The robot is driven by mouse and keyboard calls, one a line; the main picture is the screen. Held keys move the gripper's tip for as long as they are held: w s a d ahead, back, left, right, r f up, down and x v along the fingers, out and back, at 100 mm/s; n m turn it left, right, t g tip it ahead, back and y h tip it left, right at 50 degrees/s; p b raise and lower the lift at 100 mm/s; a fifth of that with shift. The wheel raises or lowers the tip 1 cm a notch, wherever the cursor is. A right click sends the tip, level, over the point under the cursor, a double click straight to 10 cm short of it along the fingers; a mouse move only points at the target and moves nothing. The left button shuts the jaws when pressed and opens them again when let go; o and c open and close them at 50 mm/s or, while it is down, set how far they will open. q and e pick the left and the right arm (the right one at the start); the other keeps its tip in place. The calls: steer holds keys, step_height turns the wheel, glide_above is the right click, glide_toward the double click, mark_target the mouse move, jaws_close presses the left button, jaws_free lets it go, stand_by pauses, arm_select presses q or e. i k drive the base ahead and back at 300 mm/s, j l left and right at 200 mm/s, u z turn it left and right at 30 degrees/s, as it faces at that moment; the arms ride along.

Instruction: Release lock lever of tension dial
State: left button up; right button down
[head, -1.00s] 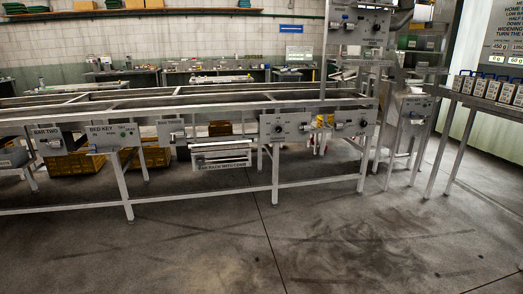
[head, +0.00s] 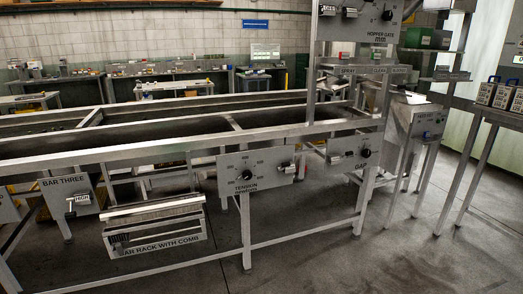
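The tension panel (head: 262,182) is a grey plate on the front of the long metal frame, just right of centre in the head view. It is marked TENSION newtons. Its dial has a dark round knob (head: 246,175) inside a ring of printed numbers. A small light-coloured lever or handle (head: 287,168) sits at the panel's right side. It looks like the lock lever, but its exact position is too small to tell. Neither of my grippers shows in the head view.
The GAP panel (head: 354,152) is to the right on the same frame. The bar rack with comb (head: 155,226) hangs low at left, beside the BAR THREE panel (head: 71,196). A table with boxed weights (head: 500,112) stands at right. The floor (head: 370,260) in front is clear.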

mark_target(287, 165)
steer(key=i, duration=0.75)
steer(key=i+z, duration=0.1)
steer(key=i, duration=0.65)
steer(key=i+j+z, duration=0.1)
steer(key=i, duration=0.65)
steer(key=j, duration=0.1)
